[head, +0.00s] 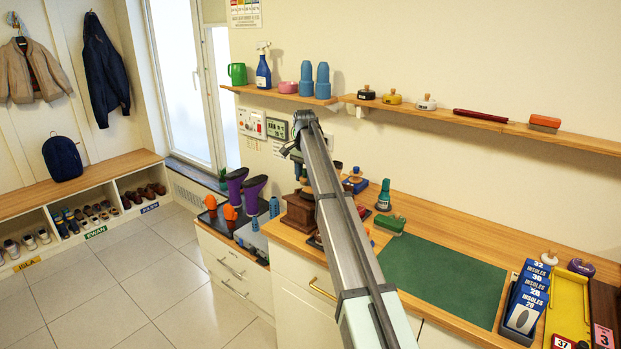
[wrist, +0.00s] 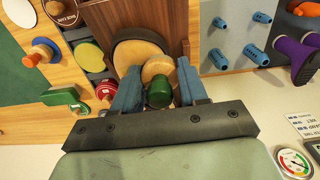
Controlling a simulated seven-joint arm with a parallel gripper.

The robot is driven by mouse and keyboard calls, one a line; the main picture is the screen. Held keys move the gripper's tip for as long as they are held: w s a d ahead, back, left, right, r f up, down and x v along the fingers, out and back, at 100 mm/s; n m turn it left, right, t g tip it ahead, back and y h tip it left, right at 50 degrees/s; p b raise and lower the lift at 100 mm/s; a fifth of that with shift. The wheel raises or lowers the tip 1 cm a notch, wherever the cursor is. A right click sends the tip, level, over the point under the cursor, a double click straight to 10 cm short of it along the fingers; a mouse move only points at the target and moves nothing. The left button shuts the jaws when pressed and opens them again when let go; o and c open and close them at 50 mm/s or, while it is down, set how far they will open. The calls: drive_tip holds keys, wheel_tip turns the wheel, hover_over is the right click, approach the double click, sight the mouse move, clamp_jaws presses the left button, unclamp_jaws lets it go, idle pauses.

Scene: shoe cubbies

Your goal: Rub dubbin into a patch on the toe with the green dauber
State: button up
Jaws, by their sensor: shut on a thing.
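In the wrist view my gripper (wrist: 158,82) has its two blue fingers closed around a green-handled dauber (wrist: 158,94). A round tan part of the dauber shows just beyond the handle. Behind it is a rounded tan surface with a dark rim (wrist: 128,54), which looks like the toe end of the shoe. I cannot tell whether the dauber touches it. An open round tin with a yellow-green face (wrist: 90,56) lies to the left.
A blue dauber with a wooden knob (wrist: 42,52) and a green brush (wrist: 62,97) lie left of the gripper. Purple boot shapes (head: 252,195) stand left of the arm. A green mat (head: 440,280) lies clear on the right counter. A shelf (head: 450,117) runs above.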

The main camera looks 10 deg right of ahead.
drive_tip(key=shift+s+r, duration=0.1)
drive_tip(key=shift+r, duration=3.95)
